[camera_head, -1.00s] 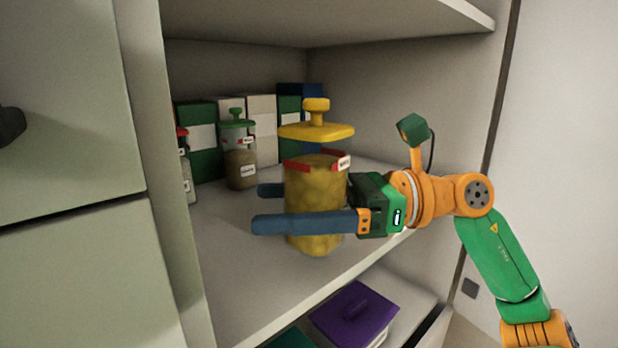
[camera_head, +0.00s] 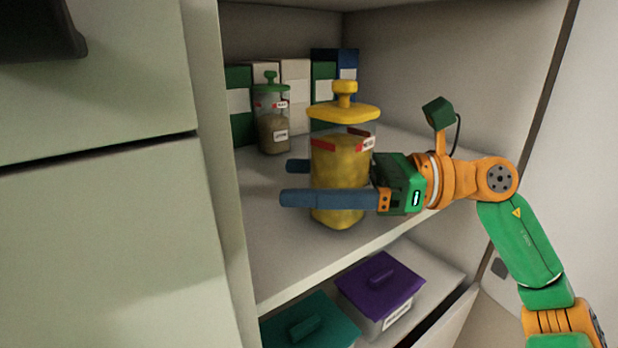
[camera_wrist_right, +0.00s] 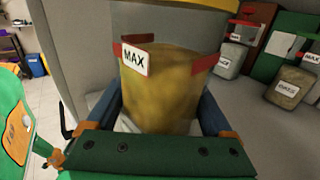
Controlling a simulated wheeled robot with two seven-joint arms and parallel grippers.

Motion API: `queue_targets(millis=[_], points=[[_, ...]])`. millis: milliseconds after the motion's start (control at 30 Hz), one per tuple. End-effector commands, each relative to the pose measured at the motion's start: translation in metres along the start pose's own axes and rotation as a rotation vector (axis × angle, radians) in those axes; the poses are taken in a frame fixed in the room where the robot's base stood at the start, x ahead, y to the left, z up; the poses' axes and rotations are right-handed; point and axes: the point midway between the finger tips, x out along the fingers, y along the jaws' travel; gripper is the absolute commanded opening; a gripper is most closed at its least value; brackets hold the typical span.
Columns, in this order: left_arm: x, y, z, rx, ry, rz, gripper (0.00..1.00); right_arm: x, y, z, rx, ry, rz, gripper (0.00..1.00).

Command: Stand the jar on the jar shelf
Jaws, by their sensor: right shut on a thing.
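The jar (camera_head: 339,165) is clear with yellow contents, a yellow knobbed lid and a red band with a white label. My right gripper (camera_head: 312,184) is shut on the jar, one blue finger on each side, and holds it upright at the front part of the jar shelf (camera_head: 273,232). I cannot tell whether the jar's bottom touches the shelf. In the right wrist view the jar (camera_wrist_right: 162,85) fills the middle between the fingers, its label reading MAX. My left gripper is not in view.
A green-lidded jar (camera_head: 273,125) stands farther back, with several boxes (camera_head: 295,90) behind it. The cupboard's side wall (camera_head: 455,75) bounds the right. Below, a purple-lidded box (camera_head: 380,285) and a teal-lidded box (camera_head: 308,325) stand.

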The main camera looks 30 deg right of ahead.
Motion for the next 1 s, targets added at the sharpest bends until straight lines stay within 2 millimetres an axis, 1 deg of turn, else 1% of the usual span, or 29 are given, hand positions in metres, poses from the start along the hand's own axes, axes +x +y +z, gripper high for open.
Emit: queue_targets(millis=[467, 500, 533, 767, 867, 900, 1000], points=[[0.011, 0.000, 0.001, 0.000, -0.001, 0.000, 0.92, 0.000, 0.000, -0.010, 0.000, -0.001, 0.000, 0.11], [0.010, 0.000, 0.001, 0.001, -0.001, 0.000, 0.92, 0.000, 0.000, -0.009, 0.000, -0.001, 0.000, 0.94], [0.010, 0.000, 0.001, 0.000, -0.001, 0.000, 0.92, 0.000, 0.000, -0.009, 0.000, -0.001, 0.000, 1.00], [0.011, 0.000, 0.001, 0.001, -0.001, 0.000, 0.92, -0.001, 0.000, -0.010, 0.000, 0.001, -0.001, 1.00], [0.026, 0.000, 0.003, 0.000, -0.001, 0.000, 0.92, -0.014, -0.001, -0.015, 0.000, -0.001, -0.004, 1.00], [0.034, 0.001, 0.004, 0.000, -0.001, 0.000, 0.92, -0.023, -0.001, -0.017, -0.001, -0.001, -0.005, 1.00], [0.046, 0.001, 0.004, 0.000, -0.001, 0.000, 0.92, -0.046, -0.001, -0.016, -0.001, -0.002, -0.004, 1.00]])
